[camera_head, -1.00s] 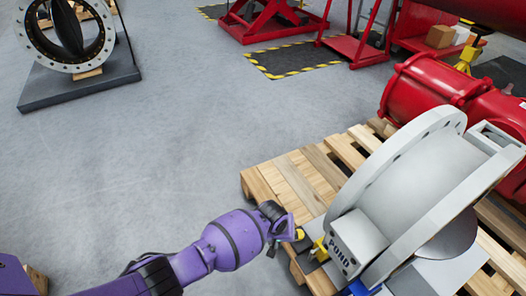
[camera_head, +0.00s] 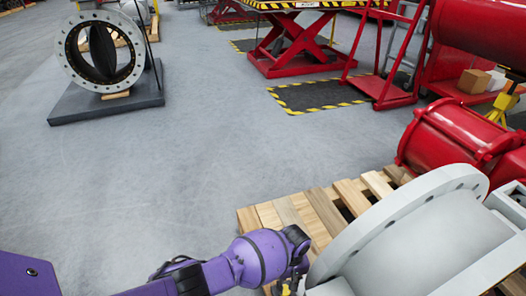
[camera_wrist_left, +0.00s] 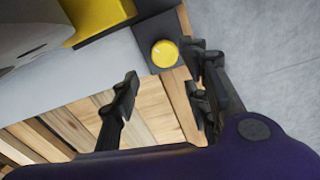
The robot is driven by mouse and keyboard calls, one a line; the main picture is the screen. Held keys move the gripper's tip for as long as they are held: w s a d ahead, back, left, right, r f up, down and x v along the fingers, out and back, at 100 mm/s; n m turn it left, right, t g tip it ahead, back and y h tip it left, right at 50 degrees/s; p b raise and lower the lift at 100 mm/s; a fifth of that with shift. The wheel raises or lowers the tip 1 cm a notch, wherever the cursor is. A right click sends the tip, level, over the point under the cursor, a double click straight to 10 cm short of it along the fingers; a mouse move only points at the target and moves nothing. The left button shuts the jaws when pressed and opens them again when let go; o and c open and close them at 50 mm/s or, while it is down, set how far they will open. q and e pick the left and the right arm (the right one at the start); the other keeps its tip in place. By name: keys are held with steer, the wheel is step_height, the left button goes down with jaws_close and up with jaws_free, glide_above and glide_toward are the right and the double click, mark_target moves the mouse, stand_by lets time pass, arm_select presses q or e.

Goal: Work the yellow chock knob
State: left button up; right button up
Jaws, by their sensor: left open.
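The yellow round knob (camera_wrist_left: 165,53) sits on a dark block in the left wrist view, beside a larger yellow part (camera_wrist_left: 98,18). My left gripper (camera_wrist_left: 163,92) is open, with its fingers spread and nothing between them. The knob shows just beyond the fingertips, nearer the right-hand finger; I cannot tell whether they touch. In the head view my left gripper (camera_head: 292,284) is at the bottom edge, beside the grey flanged valve body (camera_head: 405,240). The knob cannot be made out clearly there. My right gripper is not in view.
The valve stands on a wooden pallet (camera_head: 290,212). A red cylinder (camera_head: 450,135) lies behind it. Another flanged valve (camera_head: 100,55) stands on a dark base at the far left. Open grey floor (camera_head: 190,140) lies between them.

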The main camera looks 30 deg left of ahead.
mark_target(287, 289)
arm_select(q)
step_height(287, 289, down, 8)
steer(key=b, duration=0.4)
steer(key=shift+w+r, duration=0.1)
steer(key=shift+r, duration=0.15)
steer(key=c, duration=1)
